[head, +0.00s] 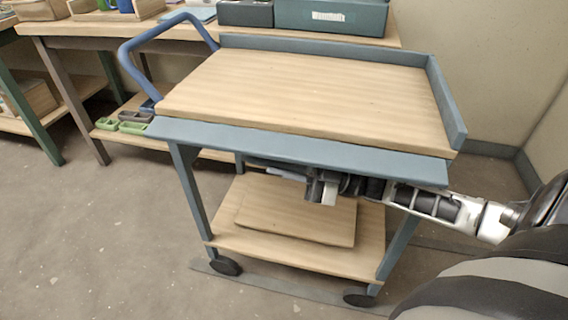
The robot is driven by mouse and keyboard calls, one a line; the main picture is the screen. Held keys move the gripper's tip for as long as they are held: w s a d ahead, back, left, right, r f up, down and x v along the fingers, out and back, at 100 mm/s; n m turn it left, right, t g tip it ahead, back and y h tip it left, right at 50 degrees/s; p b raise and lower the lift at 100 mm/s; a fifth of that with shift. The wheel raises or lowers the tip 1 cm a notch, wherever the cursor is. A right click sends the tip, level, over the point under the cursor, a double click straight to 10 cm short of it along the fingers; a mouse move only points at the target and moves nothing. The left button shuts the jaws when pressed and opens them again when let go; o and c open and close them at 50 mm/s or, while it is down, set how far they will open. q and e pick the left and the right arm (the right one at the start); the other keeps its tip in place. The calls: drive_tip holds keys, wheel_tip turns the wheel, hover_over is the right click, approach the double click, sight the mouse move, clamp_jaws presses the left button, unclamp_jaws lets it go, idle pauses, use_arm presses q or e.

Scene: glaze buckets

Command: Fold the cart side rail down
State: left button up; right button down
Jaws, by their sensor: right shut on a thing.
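The cart (310,85) has a wooden top with blue-grey rails. The front side rail (300,147) is tipped outward, its face showing as a sloping band just below the top's front edge. My right gripper (322,188) is under this rail, near its middle, with its arm coming in from the right. The rail hides part of the gripper and the contact. The gripper is shut on the side rail. My left gripper is not in view.
The back rail (320,49) and right end rail (446,100) stand upright. A blue push handle (130,62) is at the cart's left end. The lower shelf (300,252) carries a wooden board (297,215). A workbench (75,27) stands behind. Floor is clear at front left.

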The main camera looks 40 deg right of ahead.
drive_tip(key=shift+f, duration=0.1)
drive_tip(key=c, duration=1.7)
unclamp_jaws()
